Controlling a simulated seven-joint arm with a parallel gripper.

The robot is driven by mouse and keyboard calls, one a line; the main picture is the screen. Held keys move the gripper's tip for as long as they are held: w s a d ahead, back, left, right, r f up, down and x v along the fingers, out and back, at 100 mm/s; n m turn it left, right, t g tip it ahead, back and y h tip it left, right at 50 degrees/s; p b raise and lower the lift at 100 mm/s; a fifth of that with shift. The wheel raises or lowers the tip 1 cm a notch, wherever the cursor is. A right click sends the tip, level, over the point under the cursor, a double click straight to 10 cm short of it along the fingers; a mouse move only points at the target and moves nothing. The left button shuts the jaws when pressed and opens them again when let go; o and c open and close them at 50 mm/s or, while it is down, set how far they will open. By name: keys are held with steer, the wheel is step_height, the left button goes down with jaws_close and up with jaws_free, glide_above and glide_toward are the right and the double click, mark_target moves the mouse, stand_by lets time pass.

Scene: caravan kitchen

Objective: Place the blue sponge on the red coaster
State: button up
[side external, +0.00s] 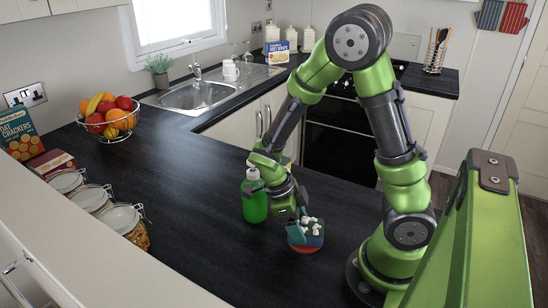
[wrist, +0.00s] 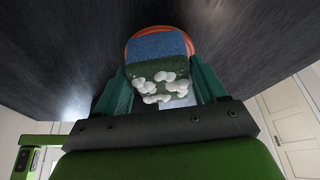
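The blue sponge (wrist: 158,46) has a dark green part with white foam blobs. In the side view the sponge (side external: 313,239) is at the red coaster (side external: 305,250), near my arm's base. The coaster's red rim (wrist: 128,52) shows around the sponge's far end in the wrist view. My gripper (wrist: 158,70) points down, its teal fingers apart on either side of the sponge. I cannot tell whether they press on it or stand just clear. The sponge overlaps the coaster in both views; whether it touches it is hidden.
A green bottle (side external: 255,200) stands just left of my gripper. Glass jars (side external: 122,218), a fruit basket (side external: 108,118) and cracker boxes (side external: 20,133) line the left side. A sink (side external: 200,94) is at the back. The dark worktop (side external: 190,180) between is clear.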

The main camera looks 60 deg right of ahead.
steer(key=shift+o, duration=0.3)
steer(key=a+r+n+t+y, duration=0.1)
steer(key=a+r+n+t, duration=0.1)
steer(key=r+n, duration=0.5)
steer(key=w+a+r+n+t+y, duration=0.1)
steer(key=r+n+t, duration=0.4)
steer(key=n, duration=0.6)
steer(key=a+r+n+t+y, duration=0.1)
steer(key=a+r+n+t, duration=0.3)
steer(key=r+n, duration=0.5)
steer(key=shift+w+r+n+y, duration=0.25)
steer(key=shift+r+n+y, duration=0.05)
steer(key=shift+r+y, duration=0.15)
